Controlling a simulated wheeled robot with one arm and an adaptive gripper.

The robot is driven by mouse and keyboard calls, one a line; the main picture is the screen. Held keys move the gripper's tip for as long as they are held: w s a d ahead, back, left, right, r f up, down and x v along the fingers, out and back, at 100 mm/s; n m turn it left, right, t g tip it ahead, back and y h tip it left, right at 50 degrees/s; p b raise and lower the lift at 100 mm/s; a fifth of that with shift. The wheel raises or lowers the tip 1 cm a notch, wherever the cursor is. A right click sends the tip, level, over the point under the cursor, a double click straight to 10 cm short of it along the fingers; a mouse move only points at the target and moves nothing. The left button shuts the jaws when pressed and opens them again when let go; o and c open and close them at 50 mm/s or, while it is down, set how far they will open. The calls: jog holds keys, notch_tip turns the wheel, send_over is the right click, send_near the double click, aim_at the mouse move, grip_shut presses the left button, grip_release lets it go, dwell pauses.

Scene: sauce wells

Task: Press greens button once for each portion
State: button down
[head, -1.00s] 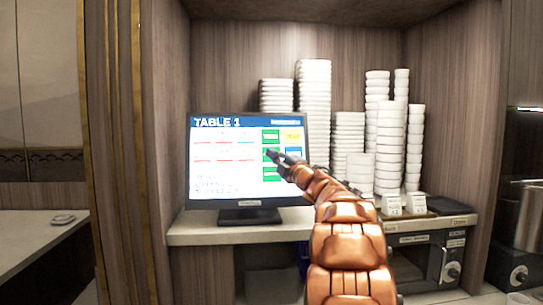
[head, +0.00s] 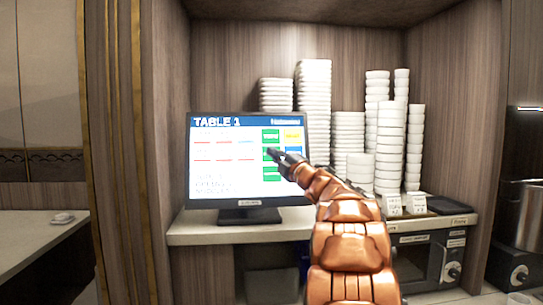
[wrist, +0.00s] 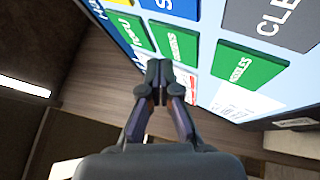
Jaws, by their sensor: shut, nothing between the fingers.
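The order screen (head: 225,180) stands upright, headed "TABLE 1", with a column of green buttons plus yellow and blue ones on its right side. In the wrist view the middle green button (wrist: 176,43) has a label that looks like GREENS. A green NOODLES button (wrist: 252,65) and another green button (wrist: 131,28) lie on either side of it. My gripper (head: 272,153) is shut and empty in front of the middle green button, partly hiding it. In the wrist view the fingertips (wrist: 158,68) are close to that button's edge. I cannot tell whether they touch the glass.
A grey CLEAR button (wrist: 277,20) and a blue button (wrist: 172,7) lie beside the green ones. Tall stacks of white bowls (head: 313,90) stand behind and right of the screen. Small label cards (head: 392,205) stand on the counter. A dark appliance (head: 425,255) sits below right.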

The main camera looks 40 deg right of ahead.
jog(key=shift+s, duration=0.1)
jog(key=shift+s+a+r, duration=0.35)
jog(key=shift+s+a, duration=0.4)
jog(key=shift+s, duration=0.15)
jog(key=shift+s+a+r, duration=0.35)
jog(key=shift+s+a, duration=0.35)
jog(key=shift+s, duration=0.2)
